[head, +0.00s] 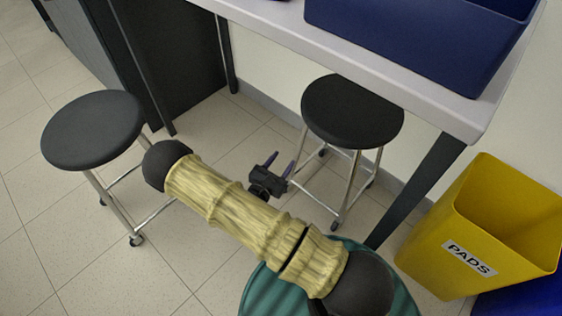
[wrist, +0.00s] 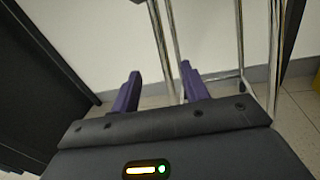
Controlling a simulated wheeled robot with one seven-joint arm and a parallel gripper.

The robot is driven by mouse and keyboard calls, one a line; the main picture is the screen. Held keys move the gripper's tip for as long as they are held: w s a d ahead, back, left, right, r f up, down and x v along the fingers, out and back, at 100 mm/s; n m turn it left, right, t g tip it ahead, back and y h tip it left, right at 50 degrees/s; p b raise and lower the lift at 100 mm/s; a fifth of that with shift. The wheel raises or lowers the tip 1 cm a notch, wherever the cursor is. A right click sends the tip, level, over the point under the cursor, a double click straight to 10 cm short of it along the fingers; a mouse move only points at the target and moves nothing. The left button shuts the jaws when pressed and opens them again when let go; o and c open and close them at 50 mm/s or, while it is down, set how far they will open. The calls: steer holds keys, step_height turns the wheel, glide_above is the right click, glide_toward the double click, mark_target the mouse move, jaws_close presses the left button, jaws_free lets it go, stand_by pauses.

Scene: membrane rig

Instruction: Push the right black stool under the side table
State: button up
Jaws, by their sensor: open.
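The right black stool (head: 352,112) has a round black seat and metal legs with casters. It stands by the wall, with the far part of its seat beneath the near edge of the white-topped side table (head: 390,82). My gripper (head: 277,163) is low, just left of the stool's legs, open with nothing between its fingers. In the wrist view, my gripper (wrist: 158,85) shows two purple fingers apart, with the stool's metal legs (wrist: 240,45) close ahead and to the right. Whether a finger touches a leg I cannot tell. The stool's seat is out of the wrist view.
Another black stool (head: 92,130) stands at the left, near a dark cabinet (head: 180,60). A blue bin (head: 410,40) sits on the table. A yellow bin labelled PADS (head: 480,235) stands at the right, beyond the table's dark leg (head: 420,190).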

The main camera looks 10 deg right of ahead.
mark_target(303, 133)
steer(key=b+x, duration=0.3)
steer(key=x, duration=0.5)
steer(key=b+x, duration=0.3)
steer(key=x, duration=0.5)
steer(key=shift+d+f+b, duration=0.15)
steer(key=shift+f+b, duration=0.05)
steer(key=shift+b, duration=0.1)
steer(key=shift+w+d+r, duration=0.15)
steer(key=shift+w+d, duration=0.25)
steer(key=shift+w, duration=0.1)
jaws_close()
stand_by(0.5)
